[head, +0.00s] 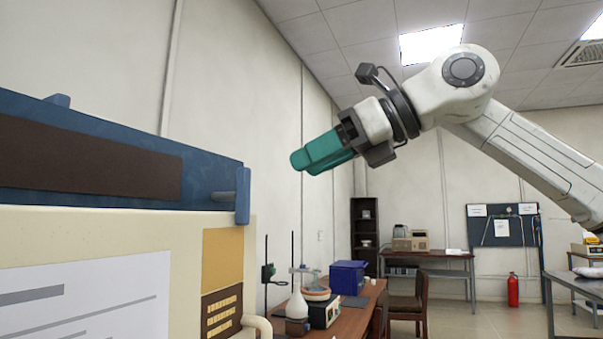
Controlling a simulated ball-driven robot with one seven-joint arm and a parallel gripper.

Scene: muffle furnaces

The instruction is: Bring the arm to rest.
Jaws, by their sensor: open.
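My gripper (303,161) is at the end of my white arm, with teal fingers pointing left and slightly down. It is raised in the air in the upper middle of the head view. It is open, though the gap between the fingers is hard to make out from this side. Nothing shows between the fingers. The arm comes in from the right edge, rises to a joint near the top and bends down to the gripper. The gripper touches nothing in view.
A blue-topped cream furnace (230,260) fills the near left. Beyond it, a wooden bench (362,314) holds a flask (297,305), a stand and a blue box (348,277). A chair (408,302), a red extinguisher (513,290) and a table (560,290) stand further back. Air around the gripper is clear.

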